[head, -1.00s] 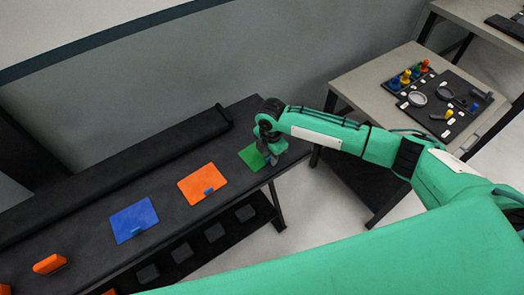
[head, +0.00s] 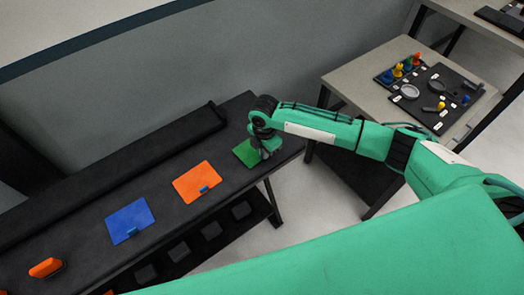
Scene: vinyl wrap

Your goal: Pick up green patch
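The green patch (head: 246,153) lies flat at the right end of the black table (head: 85,189). My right gripper (head: 266,154) points down over the patch's right side and hides part of it. The fingers are too small and shadowed to tell whether they are open or shut, or whether they touch the patch. My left gripper is not in view.
An orange patch (head: 197,182) and a blue patch (head: 130,220) lie to the left on the same table. A side table (head: 352,82) at the right holds a black board with small parts.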

